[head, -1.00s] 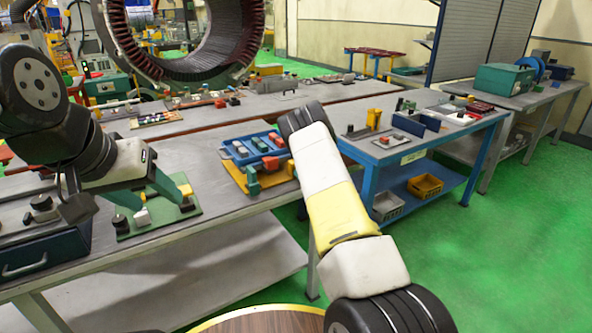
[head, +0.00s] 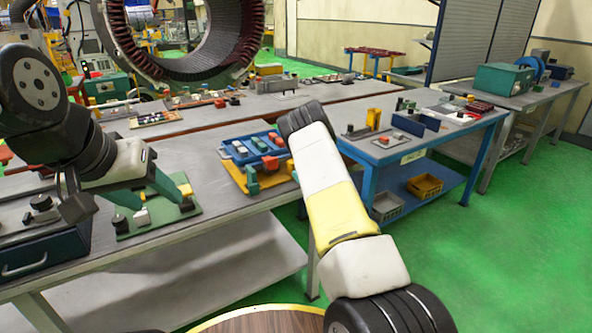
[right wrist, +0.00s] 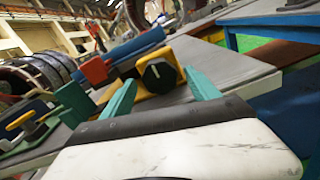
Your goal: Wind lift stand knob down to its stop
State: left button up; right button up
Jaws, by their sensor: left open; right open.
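In the right wrist view a round black knob (right wrist: 158,75) with a pale mark sits on the face of a yellow block (right wrist: 148,58), apparently the lift stand. My right gripper (right wrist: 161,80) is open, with one teal finger on each side of the knob; I cannot tell whether they touch it. In the head view my right arm hides that gripper and the knob. My left gripper (head: 154,191) is open and empty above a green board (head: 160,222) with small black and white parts.
A blue tray (head: 232,160) of small blocks stands on the long grey bench beside my right arm. A dark blue drawer box (head: 40,255) is at the bench's left end. A blue table (head: 362,157) stands to the right. The green floor at right is clear.

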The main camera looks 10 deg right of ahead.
jog(key=v, duration=0.7)
jog(key=shift+r, duration=0.1)
notch_tip(320, 180, up, 18)
jog(key=s+d+m+g+h, duration=0.15)
jog(key=m+h, duration=0.25)
jog(key=m, duration=0.7)
jog(key=d+m+g+h, duration=0.1)
jog(key=m+g+h, duration=0.15)
jog(key=m, duration=0.85)
jog(key=s+a+r+m+g, duration=0.2)
jog(key=s+a+r+m, duration=0.1)
jog(key=s, duration=0.8)
jog(key=s+a+r+m+g+y, duration=0.1)
jog(key=s+a+m, duration=0.5)
jog(key=s, duration=0.6)
jog(key=s+a+r+m+g+y, duration=0.1)
jog(key=s+a+r+m+g, duration=0.2)
jog(key=s+m, duration=0.3)
jog(key=s+a+r, duration=0.1)
jog(key=s, duration=0.4)
jog(key=shift+s+a+r+g, duration=0.2)
jog(key=shift+s+r+g, duration=0.05)
jog(key=shift+r+g, duration=0.15)
jog(key=shift+y, duration=0.25)
